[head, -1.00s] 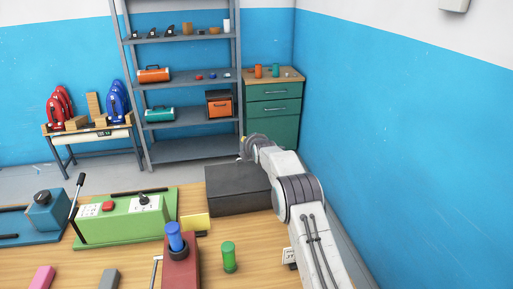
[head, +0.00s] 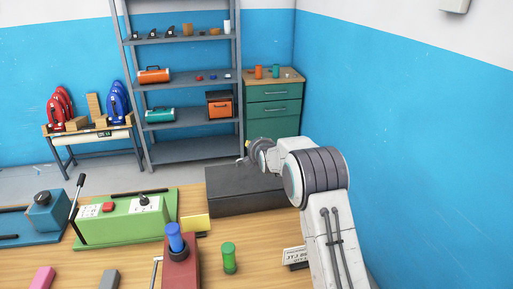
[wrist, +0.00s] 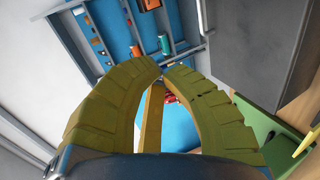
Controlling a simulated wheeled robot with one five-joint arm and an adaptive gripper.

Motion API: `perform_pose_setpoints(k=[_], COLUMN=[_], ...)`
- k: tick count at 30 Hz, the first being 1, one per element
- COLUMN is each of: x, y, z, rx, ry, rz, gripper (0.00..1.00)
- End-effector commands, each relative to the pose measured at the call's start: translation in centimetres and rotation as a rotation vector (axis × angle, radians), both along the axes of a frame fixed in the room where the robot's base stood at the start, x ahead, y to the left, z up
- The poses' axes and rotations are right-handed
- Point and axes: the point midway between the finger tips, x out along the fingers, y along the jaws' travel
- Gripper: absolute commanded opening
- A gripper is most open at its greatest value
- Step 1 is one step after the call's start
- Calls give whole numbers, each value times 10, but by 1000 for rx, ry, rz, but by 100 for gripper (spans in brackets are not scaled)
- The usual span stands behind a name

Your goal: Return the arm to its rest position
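My arm (head: 325,215) reaches up from the lower right in the head view, bent at its grey joint. Its wrist end is above the back right of the workbench, in front of the dark grey box. My gripper (wrist: 164,68) shows in the wrist view as olive-yellow curved fingers whose tips come together. Nothing is held between them. In the head view the gripper (head: 243,160) is small and mostly hidden behind the wrist.
The dark box (head: 240,192) stands on the wooden bench (head: 130,262). A green cylinder (head: 229,258), a red block with a blue cylinder (head: 175,237) and a green control panel (head: 125,220) are nearby. The blue wall (head: 420,150) is close on the right.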

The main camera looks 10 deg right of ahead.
Motion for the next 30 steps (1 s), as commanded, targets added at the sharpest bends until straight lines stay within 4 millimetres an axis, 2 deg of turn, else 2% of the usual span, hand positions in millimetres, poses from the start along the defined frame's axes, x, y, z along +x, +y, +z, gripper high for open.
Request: perform_pose_setpoints(k=[7,11,14,19,23,27,30], x=[-8,-10,-15,-35,-73,-130,-176], y=[0,0,0,0,0,0,0], z=[3,2,-9,-43,-89,-139,-163], rx=[21,108,225,463,620,728,775], ry=[0,8,57,215,398,598,725], rz=[-9,-46,-104,-261,-437,-652,-813], gripper=[0,0,0,0,0,0,0])
